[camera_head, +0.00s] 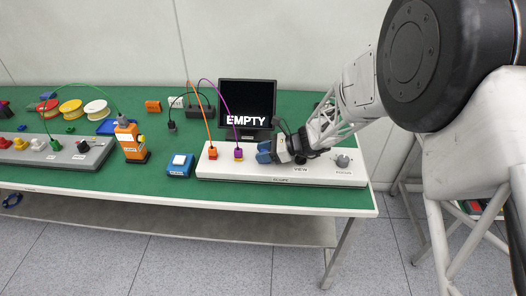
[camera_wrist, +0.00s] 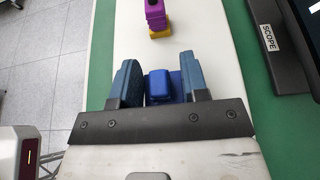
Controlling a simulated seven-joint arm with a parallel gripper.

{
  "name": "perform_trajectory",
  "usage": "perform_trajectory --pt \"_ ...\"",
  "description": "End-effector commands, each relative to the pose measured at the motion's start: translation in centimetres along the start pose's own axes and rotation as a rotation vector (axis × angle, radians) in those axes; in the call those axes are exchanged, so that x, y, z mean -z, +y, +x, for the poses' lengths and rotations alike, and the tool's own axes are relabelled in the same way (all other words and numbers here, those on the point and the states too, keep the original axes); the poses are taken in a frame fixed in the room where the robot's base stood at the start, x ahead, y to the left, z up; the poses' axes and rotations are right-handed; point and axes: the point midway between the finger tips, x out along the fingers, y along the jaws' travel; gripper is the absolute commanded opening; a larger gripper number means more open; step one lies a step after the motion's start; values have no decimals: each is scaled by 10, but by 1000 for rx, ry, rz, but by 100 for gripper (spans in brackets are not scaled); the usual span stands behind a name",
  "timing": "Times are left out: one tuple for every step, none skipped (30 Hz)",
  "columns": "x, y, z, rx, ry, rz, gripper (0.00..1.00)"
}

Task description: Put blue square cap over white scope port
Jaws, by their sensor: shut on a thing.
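My gripper (camera_head: 266,152) is low over the long white scope panel (camera_head: 215,170), to the right of the purple plug. In the wrist view my gripper (camera_wrist: 159,68) has its two dark blue fingers on either side of a small blue square cap (camera_wrist: 163,87), shut on it. In the head view the cap cannot be told apart from the blue fingers. No white scope port can be made out; the part of the panel under my gripper is hidden. Whether the cap touches the panel cannot be told.
A purple plug (camera_head: 239,153) on a yellow base and an orange plug (camera_head: 213,152) stand on the panel, both with cables. A monitor (camera_head: 247,104) reading EMPTY stands behind. A blue box (camera_head: 180,166) is left of the panel; a grey knob (camera_head: 342,161) is at its right.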

Motion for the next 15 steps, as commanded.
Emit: perform_trajectory --pt "1 0 0 0 0 0 19" --pt "2 0 1 0 0 0 19" --pt "2 0 1 0 0 0 19" --pt "3 0 1 0 0 0 19" --pt "3 0 1 0 0 0 19" --pt "3 0 1 0 0 0 44" --pt "3 0 1 0 0 0 49" --pt "3 0 1 0 0 0 53" --pt "3 0 1 0 0 0 59" --pt "3 0 1 0 0 0 64" --pt "3 0 1 0 0 0 69" --pt "3 0 1 0 0 0 71" --pt "3 0 1 0 0 0 71" --pt "3 0 1 0 0 0 71" --pt "3 0 1 0 0 0 71"
